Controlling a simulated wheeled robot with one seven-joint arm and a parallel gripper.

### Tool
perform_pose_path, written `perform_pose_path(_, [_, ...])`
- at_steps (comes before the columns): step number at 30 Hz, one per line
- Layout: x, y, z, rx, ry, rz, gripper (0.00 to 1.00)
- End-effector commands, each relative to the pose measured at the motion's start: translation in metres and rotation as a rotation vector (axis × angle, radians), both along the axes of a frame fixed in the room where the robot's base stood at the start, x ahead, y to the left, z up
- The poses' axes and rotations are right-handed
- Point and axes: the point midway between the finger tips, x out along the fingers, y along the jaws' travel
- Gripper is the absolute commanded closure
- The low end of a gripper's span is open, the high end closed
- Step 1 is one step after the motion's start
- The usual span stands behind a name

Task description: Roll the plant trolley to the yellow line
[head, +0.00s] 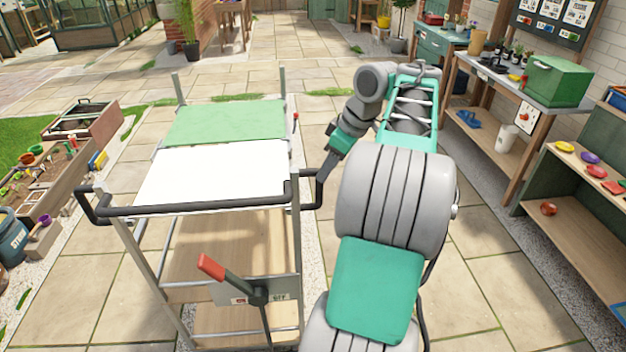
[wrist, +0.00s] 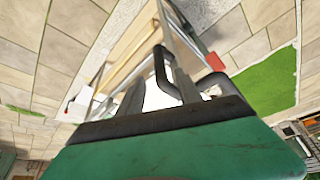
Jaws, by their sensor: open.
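The plant trolley (head: 220,172) stands left of centre in the head view, with a white top, a green panel at its far end and wooden shelves below. Its black handle (head: 200,208) runs across the near end, with a bend at the right corner. A red-gripped lever (head: 212,267) sits low on the near end. My gripper (head: 324,168) is open at the handle's right corner. In the wrist view, the black handle (wrist: 163,75) shows between the dark fingers; contact cannot be told. No yellow line shows in either view.
A planter bed (head: 50,190) and grass lie to the left. A workbench with a green box (head: 558,81) and a shelf unit (head: 575,215) with coloured items stand to the right. Paving beyond the trolley is open, towards a brick pillar (head: 196,25) and potted plants.

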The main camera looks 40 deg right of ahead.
Motion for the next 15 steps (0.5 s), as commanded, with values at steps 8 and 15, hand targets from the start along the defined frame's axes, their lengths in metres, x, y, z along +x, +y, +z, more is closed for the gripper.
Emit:
perform_pose_path(8, [0.018, 0.008, -0.051, 0.001, 0.0, -0.001, 0.59])
perform_pose_path(15, [0.025, 0.01, -0.067, 0.0, 0.0, -0.004, 0.59])
